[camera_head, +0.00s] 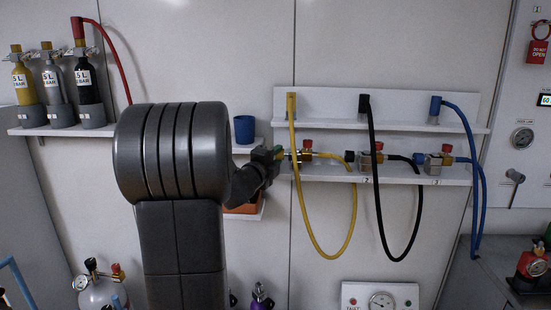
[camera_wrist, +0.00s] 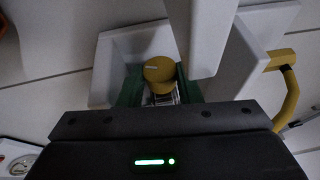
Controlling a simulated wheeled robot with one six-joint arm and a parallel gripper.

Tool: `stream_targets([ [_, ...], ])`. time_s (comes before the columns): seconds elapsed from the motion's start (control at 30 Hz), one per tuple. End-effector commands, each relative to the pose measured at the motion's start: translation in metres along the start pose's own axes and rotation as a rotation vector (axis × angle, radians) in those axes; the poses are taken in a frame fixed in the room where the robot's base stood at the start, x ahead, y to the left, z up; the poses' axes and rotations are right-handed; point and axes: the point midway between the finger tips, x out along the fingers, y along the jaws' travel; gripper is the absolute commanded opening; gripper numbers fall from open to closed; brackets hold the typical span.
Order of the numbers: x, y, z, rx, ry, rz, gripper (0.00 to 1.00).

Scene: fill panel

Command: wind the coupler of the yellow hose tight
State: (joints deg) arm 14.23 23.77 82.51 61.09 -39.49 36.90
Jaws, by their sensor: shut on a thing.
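The yellow hose (camera_head: 298,190) hangs in a loop from a yellow end piece (camera_head: 291,104) on the upper rail down and back up toward the first valve (camera_head: 307,149). My gripper (camera_head: 280,154) is at the left side of that valve. In the wrist view my gripper (camera_wrist: 159,90) has its green fingers shut on a round yellow coupler (camera_wrist: 158,69). Part of the yellow hose also shows at the right there (camera_wrist: 290,95). I cannot tell how tight the coupler sits, as the fingers and palm hide its lower part.
To the right are a black hose (camera_head: 377,200) at a second valve (camera_head: 376,155) and a blue hose (camera_head: 470,135) at a third valve (camera_head: 437,160). A blue cup (camera_head: 244,129) stands on a shelf behind my arm. Gas bottles (camera_head: 54,85) stand at the far left.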

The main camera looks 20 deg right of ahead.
Motion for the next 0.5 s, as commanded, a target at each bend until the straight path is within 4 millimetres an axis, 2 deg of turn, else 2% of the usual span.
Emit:
stream_targets([
  [0.5,-0.0003,0.0086,0.0001,0.043,-0.005,-0.100,0.08],
])
